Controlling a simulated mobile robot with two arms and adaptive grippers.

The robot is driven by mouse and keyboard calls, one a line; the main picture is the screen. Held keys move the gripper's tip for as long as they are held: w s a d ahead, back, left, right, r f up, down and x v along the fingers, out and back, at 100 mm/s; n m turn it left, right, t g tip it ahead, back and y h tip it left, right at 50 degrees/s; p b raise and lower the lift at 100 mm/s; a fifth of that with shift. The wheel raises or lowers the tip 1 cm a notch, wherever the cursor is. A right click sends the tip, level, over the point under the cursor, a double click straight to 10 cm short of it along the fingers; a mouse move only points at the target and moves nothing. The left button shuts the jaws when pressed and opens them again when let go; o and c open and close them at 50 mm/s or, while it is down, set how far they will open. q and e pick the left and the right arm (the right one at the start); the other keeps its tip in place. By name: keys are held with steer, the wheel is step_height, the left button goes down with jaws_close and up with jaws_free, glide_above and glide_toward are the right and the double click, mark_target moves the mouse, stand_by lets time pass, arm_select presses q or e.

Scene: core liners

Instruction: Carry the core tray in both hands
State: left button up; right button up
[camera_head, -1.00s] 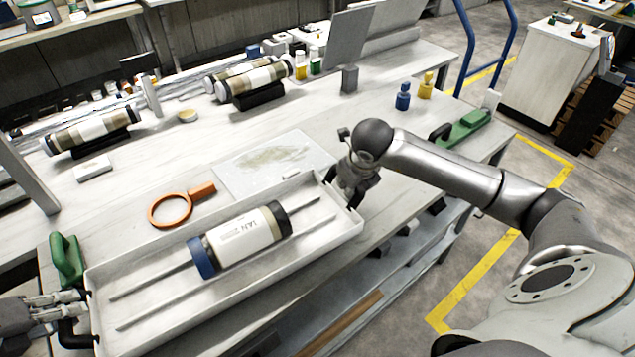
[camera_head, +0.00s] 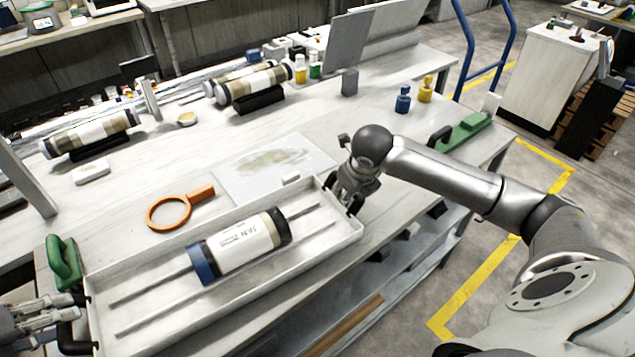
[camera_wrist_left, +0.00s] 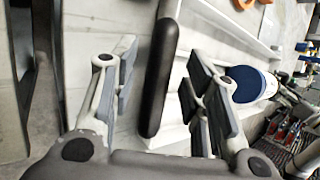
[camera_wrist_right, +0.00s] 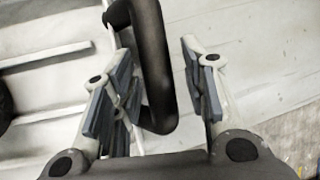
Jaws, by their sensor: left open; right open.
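The white core tray (camera_head: 160,338) lies on the bench, with a core liner (camera_head: 240,246) with a blue end cap and a white label resting on its rails. My left gripper (camera_head: 72,318) is at the tray's left end. In the left wrist view its open fingers (camera_wrist_left: 158,88) stand on either side of the black left handle (camera_wrist_left: 160,80). My right gripper (camera_head: 350,200) is at the tray's right end. In the right wrist view its open fingers (camera_wrist_right: 165,95) stand on either side of the black right handle (camera_wrist_right: 152,65). Neither gripper is closed on its handle.
An orange ring-shaped tool (camera_head: 172,210) and a flat clear sheet (camera_head: 270,165) lie behind the tray. A green-handled object (camera_head: 64,262) stands near its left end. More core liners (camera_head: 90,133) rest on black cradles farther back. Small blue (camera_head: 403,99) and yellow (camera_head: 425,90) bottles stand at right.

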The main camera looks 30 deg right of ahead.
steer(key=shift+a+r, duration=0.1)
arm_select(q)
steer(key=v, duration=0.6)
arm_select(e)
steer(key=v, duration=1.1)
steer(key=shift+s+r, duration=0.2)
steer(key=shift+r, duration=0.15)
arm_select(q)
steer(key=shift+s+a, duration=0.1)
steer(key=shift+s, duration=0.05)
arm_select(e)
steer(key=shift+f, duration=0.1)
